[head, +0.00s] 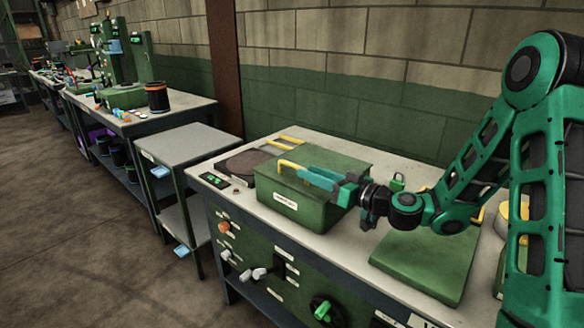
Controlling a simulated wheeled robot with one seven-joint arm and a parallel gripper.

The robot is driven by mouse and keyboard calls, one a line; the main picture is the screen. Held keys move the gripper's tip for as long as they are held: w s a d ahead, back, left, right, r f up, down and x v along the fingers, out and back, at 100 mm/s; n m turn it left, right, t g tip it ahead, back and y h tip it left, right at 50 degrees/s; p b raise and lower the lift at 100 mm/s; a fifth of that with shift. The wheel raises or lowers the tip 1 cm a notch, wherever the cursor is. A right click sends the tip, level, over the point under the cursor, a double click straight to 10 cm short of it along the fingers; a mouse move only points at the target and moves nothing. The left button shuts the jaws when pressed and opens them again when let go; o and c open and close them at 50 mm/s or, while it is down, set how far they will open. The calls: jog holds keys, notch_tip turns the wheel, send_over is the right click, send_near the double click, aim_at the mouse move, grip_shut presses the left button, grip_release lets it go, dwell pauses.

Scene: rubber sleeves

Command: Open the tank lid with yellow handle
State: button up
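The green tank (330,213) stands on the bench, a box with a small white label on its front. Its flat green lid (343,165) looks closed. A yellow handle (288,165) shows at the lid's left side. My gripper (308,178) reaches in from the right, above the lid, with its teal fingers pointing left. The fingertips are just right of the handle in the picture. I cannot tell whether they touch it or how wide the gap between them is.
Beside the tank on the bench (340,244) are a dark round plate (243,162), a small display (213,180) and a green flat panel (428,262). Knobs and a green handwheel (326,311) are on the bench front. A grey cart (187,143) stands left.

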aim_at(284, 163)
jog(key=x, duration=0.7)
jog(key=shift+s+a, duration=0.1)
jog(key=shift+s, duration=0.05)
jog(key=shift+c, duration=0.5)
grip_shut()
